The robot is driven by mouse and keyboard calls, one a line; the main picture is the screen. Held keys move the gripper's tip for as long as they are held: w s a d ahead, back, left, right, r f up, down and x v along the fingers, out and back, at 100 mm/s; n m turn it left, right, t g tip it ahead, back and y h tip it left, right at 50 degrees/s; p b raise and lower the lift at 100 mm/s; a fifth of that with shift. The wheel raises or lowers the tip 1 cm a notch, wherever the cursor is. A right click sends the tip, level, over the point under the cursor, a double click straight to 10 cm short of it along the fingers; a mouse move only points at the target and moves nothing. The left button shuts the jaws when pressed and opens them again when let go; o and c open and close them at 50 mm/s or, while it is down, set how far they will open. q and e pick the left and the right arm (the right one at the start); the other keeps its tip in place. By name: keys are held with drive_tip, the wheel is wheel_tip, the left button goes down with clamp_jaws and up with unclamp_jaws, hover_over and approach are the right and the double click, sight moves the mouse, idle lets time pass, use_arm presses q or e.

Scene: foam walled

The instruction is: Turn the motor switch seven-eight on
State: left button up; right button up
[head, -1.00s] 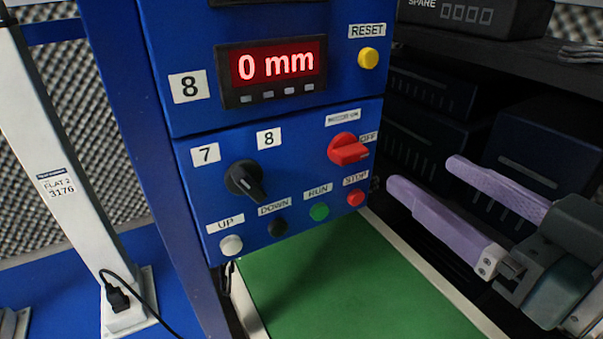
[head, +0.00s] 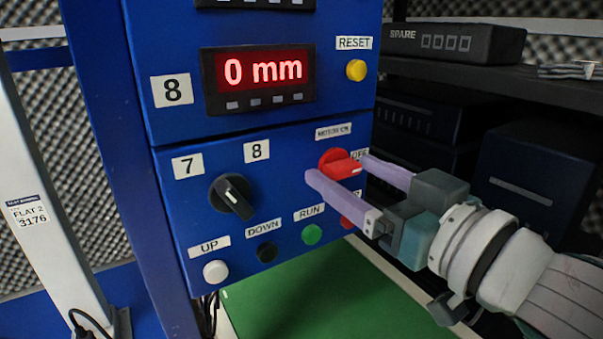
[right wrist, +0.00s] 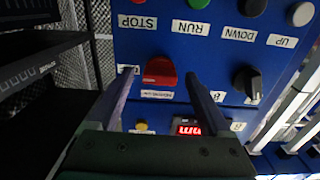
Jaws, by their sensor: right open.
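The red rotary motor switch (head: 338,163) is on the blue control panel (head: 285,215), under a small white label whose text is hard to read. Its handle points right, toward the OFF label (head: 360,154). It also shows in the right wrist view (right wrist: 159,74). My right gripper (head: 338,169) is open, its two lilac fingers reaching toward the panel on either side of the red switch. In the right wrist view the switch appears between the fingertips. I cannot tell whether they touch it. A finger partly hides the red stop button (head: 347,222). My left gripper is not in view.
A black selector knob (head: 232,197) sits left, between labels 7 and 8. Up, down and green run (head: 312,234) buttons line the lower panel. A display (head: 258,78) reads 0 mm beside a yellow reset button (head: 356,70). Dark shelving stands right; a green belt (head: 300,295) lies below.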

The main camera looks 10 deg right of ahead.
drive_tip(key=shift+w, duration=0.1)
drive_tip(key=shift+c, duration=0.4)
clamp_jaws()
drive_tip(key=shift+n, duration=0.3)
drive_tip(key=n+p, duration=0.1)
drive_tip(key=n, duration=0.1)
drive_tip(key=shift+r+n, duration=0.1)
drive_tip(key=shift+n, duration=0.3)
drive_tip(key=n+p, duration=0.1)
drive_tip(key=n, duration=0.4)
drive_tip(key=shift+n, duration=0.3)
drive_tip(key=n, duration=0.4)
drive_tip(key=shift+n, duration=2.5)
